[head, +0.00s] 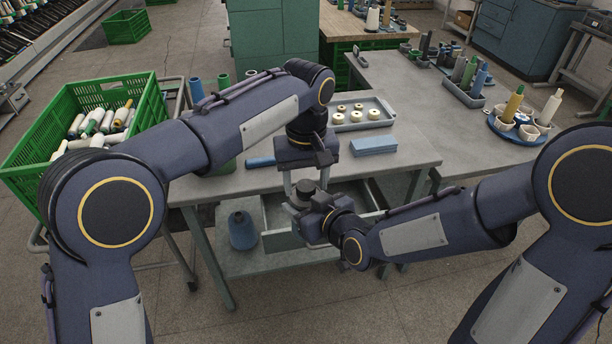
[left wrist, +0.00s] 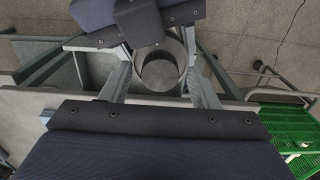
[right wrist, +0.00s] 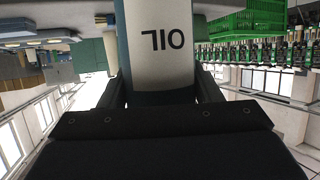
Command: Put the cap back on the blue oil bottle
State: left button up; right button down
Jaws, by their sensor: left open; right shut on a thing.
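The oil bottle shows in the right wrist view as a pale label (right wrist: 165,45) with dark "OIL" lettering, upside down in the picture, with dark blue-green edges. My right gripper (head: 312,220) is shut on it; in the head view the gripper hides most of the bottle. A dark grey round cap (head: 305,188) shows above the right gripper, seemingly at the bottle's top; how it is seated I cannot tell. It also shows from above in the left wrist view (left wrist: 160,73). My left gripper (head: 306,178) points down, open, with one finger on each side of the cap.
The grey table (head: 415,150) holds a tray (head: 378,105) of small cones and a blue block (head: 373,145). An open drawer (head: 282,241) lies beneath. A blue cone-shaped thing (head: 242,231) stands on the lower shelf. A green crate (head: 35,165) is at left.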

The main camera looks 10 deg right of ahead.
pick_arm(q)
jog(key=c, duration=1)
jog(key=m, duration=0.4)
jog(key=shift+m, duration=0.4)
jog(key=shift+c, duration=0.2)
jog(key=m, duration=0.6)
jog(key=shift+m, duration=0.3)
jog(key=o, duration=1.1)
jog(key=shift+s, duration=0.1)
jog(key=shift+d+r, duration=0.1)
jog(key=shift+r, duration=2.25)
jog(key=shift+c, duration=0.3)
